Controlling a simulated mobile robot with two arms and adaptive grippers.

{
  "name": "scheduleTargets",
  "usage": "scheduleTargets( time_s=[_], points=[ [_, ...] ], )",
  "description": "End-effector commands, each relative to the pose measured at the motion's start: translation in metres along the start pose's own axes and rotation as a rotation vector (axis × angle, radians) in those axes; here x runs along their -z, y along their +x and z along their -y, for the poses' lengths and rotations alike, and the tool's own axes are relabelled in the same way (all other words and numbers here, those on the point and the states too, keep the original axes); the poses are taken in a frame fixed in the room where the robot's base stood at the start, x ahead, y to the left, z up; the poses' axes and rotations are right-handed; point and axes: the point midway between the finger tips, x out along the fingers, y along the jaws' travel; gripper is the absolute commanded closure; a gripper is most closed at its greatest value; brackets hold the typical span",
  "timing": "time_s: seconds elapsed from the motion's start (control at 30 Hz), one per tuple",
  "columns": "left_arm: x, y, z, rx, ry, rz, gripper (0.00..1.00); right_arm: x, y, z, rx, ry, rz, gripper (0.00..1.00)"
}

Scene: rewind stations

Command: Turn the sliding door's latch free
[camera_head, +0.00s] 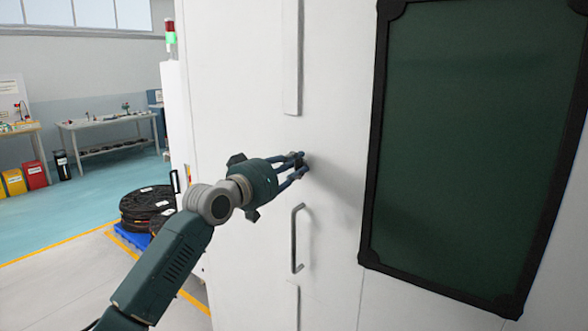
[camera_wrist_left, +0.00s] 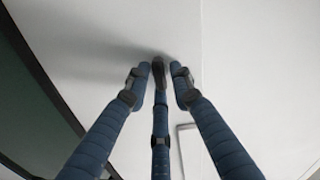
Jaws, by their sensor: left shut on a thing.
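The sliding door (camera_head: 335,225) is a tall white panel that fills the middle of the head view. My left gripper (camera_head: 300,163) reaches in from the left, its blue fingers at the door face above the handle. In the left wrist view my fingers (camera_wrist_left: 161,75) close around a small dark latch (camera_wrist_left: 158,62) on the white surface. The latch is mostly hidden by the fingers, and I cannot tell its turn angle. A grey bar handle (camera_head: 296,238) is on the door just below the gripper. My right gripper is not in view.
A dark window (camera_head: 470,150) in a black frame is right of the gripper. A raised white strip (camera_head: 293,60) runs above it. Black reels (camera_head: 148,205) on a blue pallet stand at the left; a workbench (camera_head: 108,122) is farther back.

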Motion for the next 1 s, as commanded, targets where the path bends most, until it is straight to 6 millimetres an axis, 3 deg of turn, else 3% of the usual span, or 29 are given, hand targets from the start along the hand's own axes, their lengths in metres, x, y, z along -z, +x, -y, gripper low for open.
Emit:
scheduleTargets(
  time_s=[0.03,0.5,1.0],
  points=[
    [-0.0117,0.0011,0.0023,0.003,0.042,0.020,1.00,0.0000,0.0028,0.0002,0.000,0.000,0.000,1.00],
    [-0.0154,0.0011,0.0070,0.007,0.331,0.025,1.00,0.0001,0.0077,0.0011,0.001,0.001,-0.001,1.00],
    [-0.0153,0.0009,0.0088,0.010,0.391,0.026,1.00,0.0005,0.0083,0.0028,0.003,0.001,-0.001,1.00]
  ],
)
